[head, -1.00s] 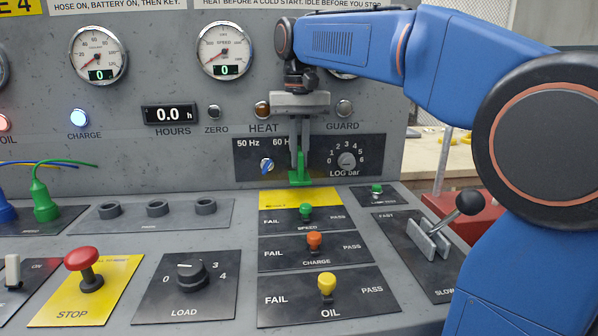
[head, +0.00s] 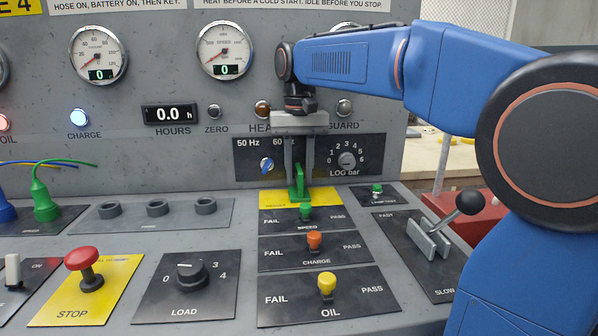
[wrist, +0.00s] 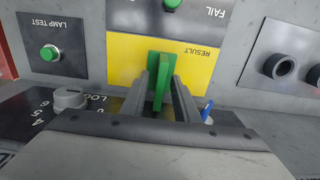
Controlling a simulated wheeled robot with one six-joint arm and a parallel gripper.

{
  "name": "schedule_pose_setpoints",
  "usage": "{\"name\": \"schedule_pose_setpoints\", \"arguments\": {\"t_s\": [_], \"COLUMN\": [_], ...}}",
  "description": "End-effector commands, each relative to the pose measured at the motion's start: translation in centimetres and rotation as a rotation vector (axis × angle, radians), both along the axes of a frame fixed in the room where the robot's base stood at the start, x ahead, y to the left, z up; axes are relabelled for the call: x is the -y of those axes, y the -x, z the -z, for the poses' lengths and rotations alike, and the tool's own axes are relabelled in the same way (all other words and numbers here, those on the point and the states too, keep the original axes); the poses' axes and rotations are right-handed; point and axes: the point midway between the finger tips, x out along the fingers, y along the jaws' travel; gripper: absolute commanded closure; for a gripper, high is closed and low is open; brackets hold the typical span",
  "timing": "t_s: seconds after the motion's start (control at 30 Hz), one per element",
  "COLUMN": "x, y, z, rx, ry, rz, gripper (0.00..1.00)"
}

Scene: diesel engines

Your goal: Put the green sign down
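The green sign (head: 299,187) stands upright on the yellow result plate (head: 328,196), at the plate's left part in the head view. In the wrist view the sign (wrist: 163,82) rises from the yellow plate (wrist: 124,60) between my two grey fingers. My gripper (head: 299,180) is low over the plate with its fingers parted, one on each side of the sign. In the wrist view my gripper (wrist: 166,95) shows a gap beside the sign. The fingers hide part of the sign's lower body.
The green speed knob (head: 306,211) is just in front of the plate, with the orange charge knob (head: 314,241) and yellow oil knob (head: 327,285) nearer. The lamp test button (head: 377,189) is to the right. The upright panel with a rotary knob (head: 347,161) is close behind.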

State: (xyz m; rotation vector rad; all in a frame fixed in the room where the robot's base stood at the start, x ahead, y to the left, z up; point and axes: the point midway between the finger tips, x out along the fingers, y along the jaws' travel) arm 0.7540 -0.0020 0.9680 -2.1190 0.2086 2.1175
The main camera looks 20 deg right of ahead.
Motion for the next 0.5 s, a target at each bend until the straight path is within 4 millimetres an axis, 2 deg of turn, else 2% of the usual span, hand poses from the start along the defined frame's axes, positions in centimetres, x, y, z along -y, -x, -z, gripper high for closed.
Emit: {"name": "schedule_pose_setpoints", "arguments": {"t_s": [0.33,0.5], "x": [0.0,0.0], "y": [0.0,-0.1], "z": [-0.3,-2.1], "rx": [0.000,0.002], "ry": [0.000,-0.001], "rz": [0.000,0.000], "gripper": [0.72,0.72]}}
